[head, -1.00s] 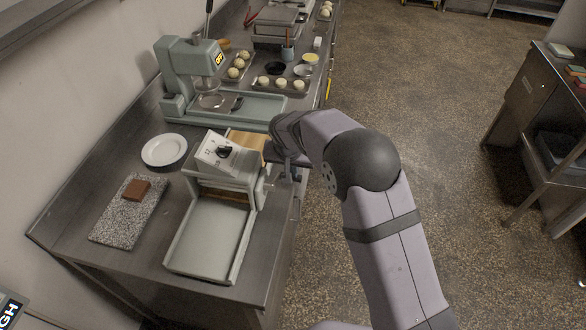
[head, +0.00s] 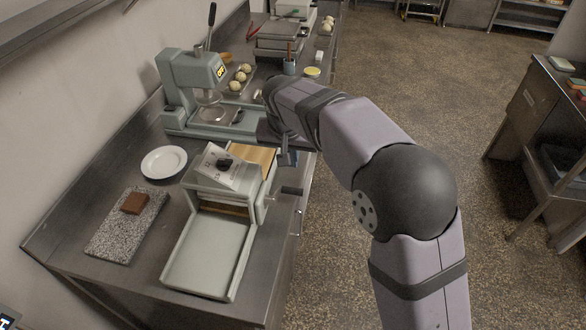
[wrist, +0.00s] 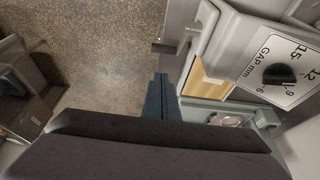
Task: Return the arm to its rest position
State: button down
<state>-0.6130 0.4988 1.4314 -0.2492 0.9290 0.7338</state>
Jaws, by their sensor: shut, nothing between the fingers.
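My gripper (head: 288,158) is shut and empty, with its dark blue-grey fingers pointing down. It is at the right side of the dough sheeter (head: 199,184), above and behind its dark crank handle (head: 291,190), apparently clear of it. The fingers (wrist: 160,97) show at the centre of the wrist view, shut together. The sheeter's white gap dial plate (wrist: 284,70) with a black knob is at the right there. My arm reaches in from the lower right of the head view and hides part of the counter behind.
A pale green press (head: 190,75) stands behind the sheeter, its lever upright. A white plate (head: 164,161) and a speckled slab (head: 112,240) with a brown block (head: 134,204) lie at the left. Open floor (head: 440,110) lies right of the counter (head: 150,275).

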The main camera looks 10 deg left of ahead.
jog(key=shift+r, duration=0.4)
jog(key=s+d+f+n+g, duration=0.2)
jog(key=s+d+f+n, duration=0.15)
jog(key=s+f, duration=0.3)
jog(key=s+d+f+n+g, duration=0.1)
jog(key=s+d+f+n, duration=0.25)
jog(key=s+f, duration=0.35)
jog(key=s+d+m+g, duration=0.2)
jog(key=s+d+m, duration=0.1)
jog(key=s+d, duration=0.95)
jog(key=w+d+r+m+t, duration=0.1)
jog(key=d+r+m, duration=0.2)
jog(key=d, duration=0.4)
jog(key=shift+d+r+m, duration=0.15)
jog(key=shift+d+m, duration=0.15)
jog(key=shift+m, duration=0.2)
